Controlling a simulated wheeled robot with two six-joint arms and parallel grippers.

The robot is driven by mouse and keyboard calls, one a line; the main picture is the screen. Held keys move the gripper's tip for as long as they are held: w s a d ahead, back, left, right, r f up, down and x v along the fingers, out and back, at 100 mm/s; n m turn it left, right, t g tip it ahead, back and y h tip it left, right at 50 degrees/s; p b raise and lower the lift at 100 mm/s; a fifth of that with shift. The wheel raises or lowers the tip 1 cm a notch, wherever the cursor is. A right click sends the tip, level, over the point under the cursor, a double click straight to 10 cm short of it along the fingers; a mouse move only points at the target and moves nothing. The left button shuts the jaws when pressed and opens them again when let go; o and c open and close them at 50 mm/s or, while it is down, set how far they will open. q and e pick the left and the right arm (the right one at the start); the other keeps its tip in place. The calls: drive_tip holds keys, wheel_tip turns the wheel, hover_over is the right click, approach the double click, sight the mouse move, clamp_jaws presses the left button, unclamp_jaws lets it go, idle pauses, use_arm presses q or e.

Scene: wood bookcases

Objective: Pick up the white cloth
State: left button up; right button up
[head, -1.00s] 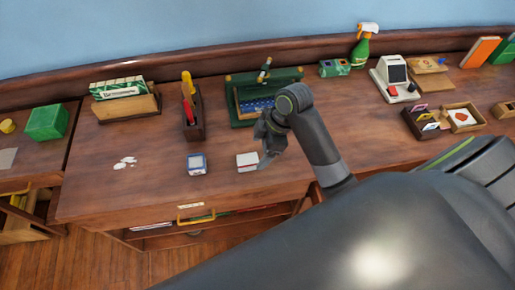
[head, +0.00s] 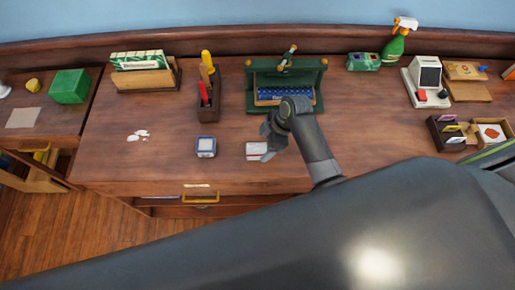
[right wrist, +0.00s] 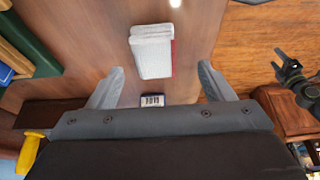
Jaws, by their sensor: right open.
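The white cloth (head: 256,149) looks like a small folded white block near the front edge of the wooden desk. In the right wrist view, the cloth (right wrist: 152,50) has a red strip along its right side. My right gripper (head: 266,146) is at the cloth's right side in the head view and partly hides it. In the right wrist view, my right gripper (right wrist: 160,68) is open, with its fingers on either side of the cloth's near end and visible gaps. A dark gripper (right wrist: 296,80), apparently my left, shows at the right edge there; its jaws are unclear.
A small blue-and-white box (head: 205,147) stands left of the cloth. White scraps (head: 138,136) lie farther left. A green rack (head: 286,84) and a tool holder (head: 208,97) stand behind. Bare desk separates the cloth from these. A yellow-handled drawer (head: 200,199) is below.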

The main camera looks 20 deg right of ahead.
sight(257, 148)
drive_tip(key=shift+w+a+f+p, duration=0.15)
drive_tip(key=shift+a+f+p, duration=0.1)
drive_tip(key=shift+f, duration=0.15)
drive_tip(key=shift+w+a+f+p, duration=0.15)
drive_tip(key=shift+a+f, duration=0.1)
drive_tip(key=shift+f, duration=0.15)
drive_tip(key=shift+x, duration=1.9)
drive_tip(key=shift+w, duration=0.15)
drive_tip(key=c, duration=1)
drive_tip(key=shift+c, duration=0.3)
drive_tip(key=shift+r+b, duration=0.4)
drive_tip(key=shift+r, duration=4.65)
